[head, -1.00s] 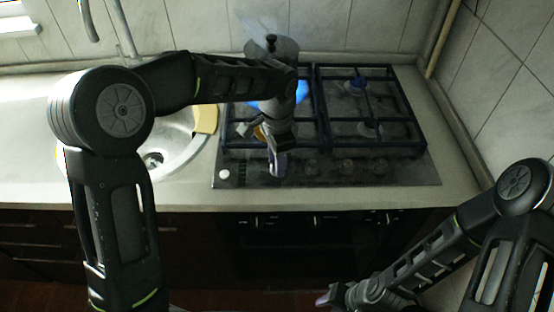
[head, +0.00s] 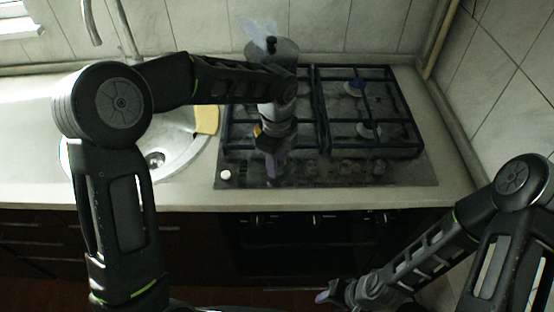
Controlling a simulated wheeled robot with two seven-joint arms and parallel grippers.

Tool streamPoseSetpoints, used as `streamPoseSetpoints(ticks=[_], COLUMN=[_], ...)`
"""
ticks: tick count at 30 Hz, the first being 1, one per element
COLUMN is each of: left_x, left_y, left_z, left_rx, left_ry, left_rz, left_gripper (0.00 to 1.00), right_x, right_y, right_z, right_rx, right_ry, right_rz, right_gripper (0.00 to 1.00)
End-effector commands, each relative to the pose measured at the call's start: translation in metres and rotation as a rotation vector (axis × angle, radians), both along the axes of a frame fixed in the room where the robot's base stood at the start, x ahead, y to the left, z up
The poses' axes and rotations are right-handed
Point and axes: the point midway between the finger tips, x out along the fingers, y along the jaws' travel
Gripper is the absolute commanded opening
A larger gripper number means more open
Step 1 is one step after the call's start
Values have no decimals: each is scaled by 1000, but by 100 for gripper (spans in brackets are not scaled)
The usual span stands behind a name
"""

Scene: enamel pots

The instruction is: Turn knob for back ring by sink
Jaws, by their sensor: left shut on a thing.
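The gas hob (head: 400,177) is set in the counter to the right of the sink (head: 172,150). A grey pot (head: 272,50) with a black lid knob stands on the back ring by the sink, partly behind my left arm, with pale vapour above it. No flame shows under it. My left gripper (head: 274,172) points down at the front control strip and is shut on a knob, which its fingers hide. Other knobs (head: 347,167) sit to its right. My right gripper (head: 328,297) is low at the bottom, away from the hob; its jaws are too small to judge.
A white round piece (head: 225,175) sits at the strip's left end. A yellow sponge-like piece (head: 206,120) lies on the sink's right rim. The right-hand rings (head: 368,130) are empty. Tiled walls bound the back and right.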

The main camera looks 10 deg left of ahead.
Motion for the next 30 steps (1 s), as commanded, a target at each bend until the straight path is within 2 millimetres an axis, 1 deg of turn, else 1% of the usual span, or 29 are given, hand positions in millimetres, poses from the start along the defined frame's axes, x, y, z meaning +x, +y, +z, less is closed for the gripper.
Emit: streamPoseSetpoints(ticks=[3, 10, 16, 26, 27, 30], left_x=[0, 0, 0, 0, 0, 0], left_y=[0, 0, 0, 0, 0, 0], left_z=[1, 1, 0, 0, 0, 0], left_rx=[0, 1, 1, 1, 1, 1], left_ry=[0, -1, -1, -1, -1, -1], left_rz=[-84, -192, -227, -230, -230, -230], left_gripper=[0, 0, 0, 0, 32, 40], right_x=[0, -1, -1, -1, -1, -1], right_y=[0, 0, 0, 0, 0, 0], right_z=[4, 6, 7, 7, 7, 7], right_rx=[-1, -2, -2, -2, -2, -2], right_ry=[1, 3, 3, 3, 3, 3], right_rz=[-1, -1, -1, -1, -1, -1], right_gripper=[36, 36, 36, 36, 36, 36])
